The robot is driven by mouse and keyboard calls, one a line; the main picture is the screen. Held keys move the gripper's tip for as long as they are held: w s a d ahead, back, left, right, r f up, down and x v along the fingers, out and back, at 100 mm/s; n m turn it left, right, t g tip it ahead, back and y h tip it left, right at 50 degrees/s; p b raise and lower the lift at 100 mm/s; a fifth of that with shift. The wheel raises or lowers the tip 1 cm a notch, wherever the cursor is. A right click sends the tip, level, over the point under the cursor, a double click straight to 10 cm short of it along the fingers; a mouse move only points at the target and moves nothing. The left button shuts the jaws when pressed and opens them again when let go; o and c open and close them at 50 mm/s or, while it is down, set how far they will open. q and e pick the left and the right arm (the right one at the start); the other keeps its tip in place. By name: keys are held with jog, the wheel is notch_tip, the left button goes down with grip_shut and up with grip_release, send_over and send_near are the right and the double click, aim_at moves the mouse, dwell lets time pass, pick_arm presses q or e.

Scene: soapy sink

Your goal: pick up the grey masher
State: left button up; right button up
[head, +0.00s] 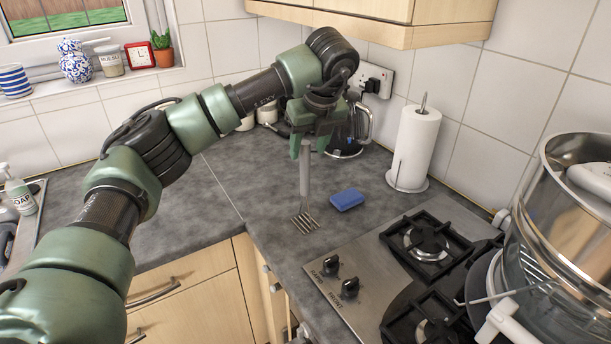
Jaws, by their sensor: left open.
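The grey masher (305,185) is upright in the head view, its slotted head (305,221) low over or on the dark worktop, left of the blue sponge. I cannot tell whether the head touches the worktop. My left gripper (308,152) points down at the top of the masher's handle. Its jaws are open, with the handle's upper end at or between the fingertips. The gripper hides the top of the handle. My right gripper is not in view.
A blue sponge (347,199) lies just right of the masher. A paper towel roll (415,148) stands behind right. A kettle (345,148) is behind the gripper. The worktop to the left is clear.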

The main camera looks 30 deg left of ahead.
aim_at(305, 161)
pick_arm(q)
jog(key=p+x, duration=0.2)
jog(key=x, duration=0.3)
jog(key=shift+s, duration=0.1)
jog(key=shift+f, duration=0.35)
jog(key=shift+c, duration=0.7)
grip_shut()
